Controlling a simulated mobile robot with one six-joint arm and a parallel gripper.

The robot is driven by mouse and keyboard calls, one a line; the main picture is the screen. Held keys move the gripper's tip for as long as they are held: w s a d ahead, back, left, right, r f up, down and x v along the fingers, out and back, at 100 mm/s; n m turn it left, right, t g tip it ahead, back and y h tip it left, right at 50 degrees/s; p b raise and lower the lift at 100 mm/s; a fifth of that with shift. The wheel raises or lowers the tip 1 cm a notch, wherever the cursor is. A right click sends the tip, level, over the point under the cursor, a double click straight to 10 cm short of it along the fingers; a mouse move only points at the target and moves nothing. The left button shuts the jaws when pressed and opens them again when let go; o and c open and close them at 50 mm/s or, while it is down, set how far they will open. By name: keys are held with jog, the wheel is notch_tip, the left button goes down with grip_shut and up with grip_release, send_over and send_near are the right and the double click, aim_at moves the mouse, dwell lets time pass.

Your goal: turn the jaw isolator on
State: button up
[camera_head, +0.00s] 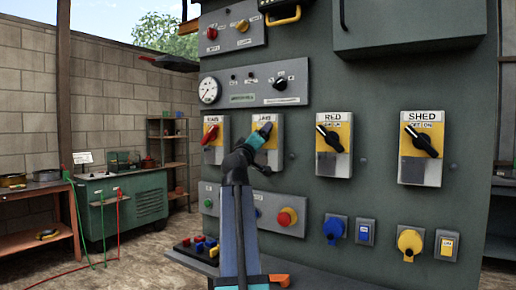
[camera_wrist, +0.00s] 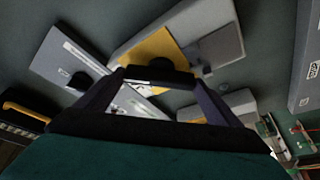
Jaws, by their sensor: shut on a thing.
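The jaw isolator (camera_head: 275,150) is the second yellow-and-grey switch box in the row, partly hidden behind my gripper (camera_head: 262,135). Its label is small and reads roughly "JAWS". In the wrist view, the box with the yellow plate (camera_wrist: 142,52) lies just beyond the fingers. My gripper (camera_wrist: 155,76) is shut on the black isolator handle (camera_wrist: 162,65), with a finger at each end of it. The handle is mostly covered in the head view, so its exact angle is hard to tell.
A switch box with a red handle (camera_head: 211,136) is close on the left. Boxes marked RED (camera_head: 334,165) and SHED (camera_head: 421,170) are on the right. Below are a red button (camera_head: 287,217) and blue (camera_head: 334,229) and yellow (camera_head: 410,242) sockets. A gauge panel (camera_head: 255,84) is above.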

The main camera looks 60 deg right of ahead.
jog(key=shift+r+m+b, duration=0.15)
jog(key=shift+m+b, duration=0.15)
jog(key=shift+b, duration=0.2)
jog(key=o, duration=0.9)
jog(key=shift+a, duration=0.1)
jog(key=p+v, duration=0.2)
jog(key=v, duration=1.1)
jog(key=shift+a+f, duration=0.25)
jog(key=shift+a, duration=0.05)
dwell(0.3)
